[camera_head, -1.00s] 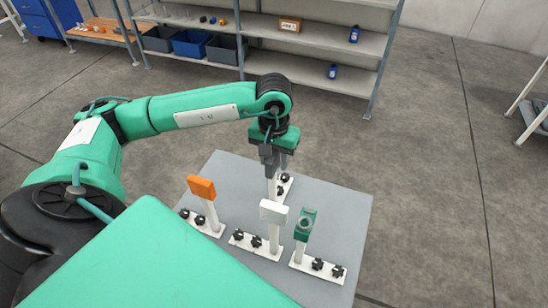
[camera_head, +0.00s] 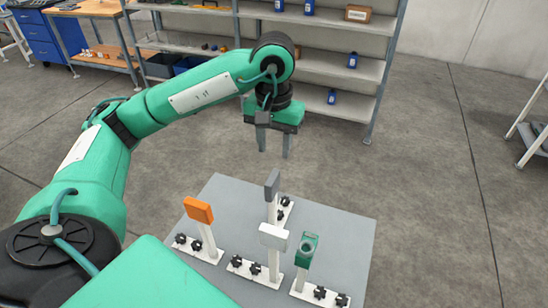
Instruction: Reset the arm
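My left gripper (camera_head: 273,148) hangs open and empty above the far edge of the grey table, its two fingers apart and pointing down. Below it, a post with a grey block (camera_head: 272,184) on top stands at the back of the table. In front are a post with an orange block (camera_head: 198,210) at the left, a post with a white block (camera_head: 273,236) in the middle, and a post with a green holed block (camera_head: 307,250) at the right. The gripper touches none of them. My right gripper is not in view.
The grey table (camera_head: 340,232) bears the posts, whose white bases have black knobs. Behind it, a shelf rack (camera_head: 330,103) holds blue bottles and a cardboard box (camera_head: 357,13). A workbench (camera_head: 95,8) stands at the back left.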

